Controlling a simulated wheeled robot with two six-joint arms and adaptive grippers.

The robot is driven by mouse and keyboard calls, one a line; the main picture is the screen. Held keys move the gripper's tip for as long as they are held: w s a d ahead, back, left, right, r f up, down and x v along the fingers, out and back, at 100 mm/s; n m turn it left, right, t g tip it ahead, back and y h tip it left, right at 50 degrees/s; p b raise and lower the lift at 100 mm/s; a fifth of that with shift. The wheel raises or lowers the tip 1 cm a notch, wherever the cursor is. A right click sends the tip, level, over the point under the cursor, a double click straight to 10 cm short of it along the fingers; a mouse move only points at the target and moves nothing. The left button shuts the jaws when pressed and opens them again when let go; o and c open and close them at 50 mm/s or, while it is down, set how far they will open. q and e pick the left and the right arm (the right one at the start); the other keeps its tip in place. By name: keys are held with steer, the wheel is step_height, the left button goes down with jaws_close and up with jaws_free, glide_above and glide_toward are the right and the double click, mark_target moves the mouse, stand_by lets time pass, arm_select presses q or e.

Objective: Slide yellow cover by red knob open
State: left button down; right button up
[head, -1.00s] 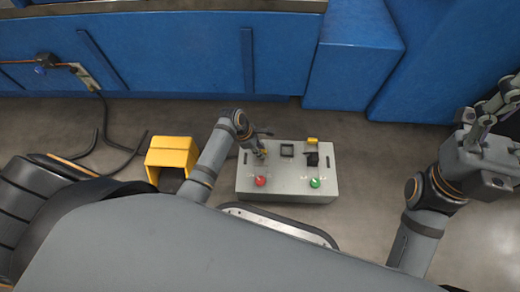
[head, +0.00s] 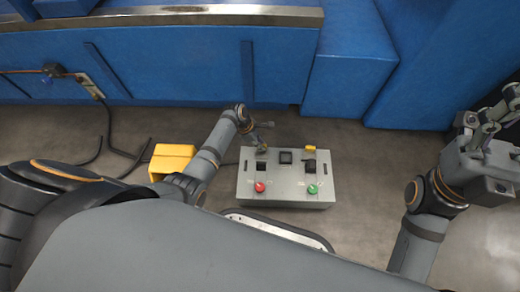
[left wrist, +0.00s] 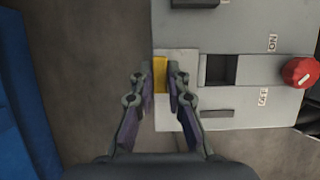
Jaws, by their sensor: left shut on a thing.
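A grey control box (head: 285,199) stands on the floor in the head view. The red knob (head: 260,187) is on its near left and shows at the right in the left wrist view (left wrist: 300,72). A dark square opening (head: 261,167) lies behind the knob, uncovered; it also shows in the left wrist view (left wrist: 218,70). My left gripper (left wrist: 160,78) is shut on the yellow cover (left wrist: 160,68), beside this opening on the side away from the red knob. The fingers hide the cover's sides. My right gripper (head: 490,108) is open and empty, well right of the box.
The box also has a green knob (head: 312,189), a dark middle square (head: 285,157) and a second yellow cover (head: 310,148). A yellow housing (head: 172,157) stands left. Blue cabinets (head: 180,65) line the back. Bare floor lies between box and right arm.

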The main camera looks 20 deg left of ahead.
arm_select(q)
steer(key=shift+w, duration=0.2)
steer(key=c, duration=1.3)
jaws_free()
steer(key=v, duration=1.2)
steer(key=shift+a, duration=0.1)
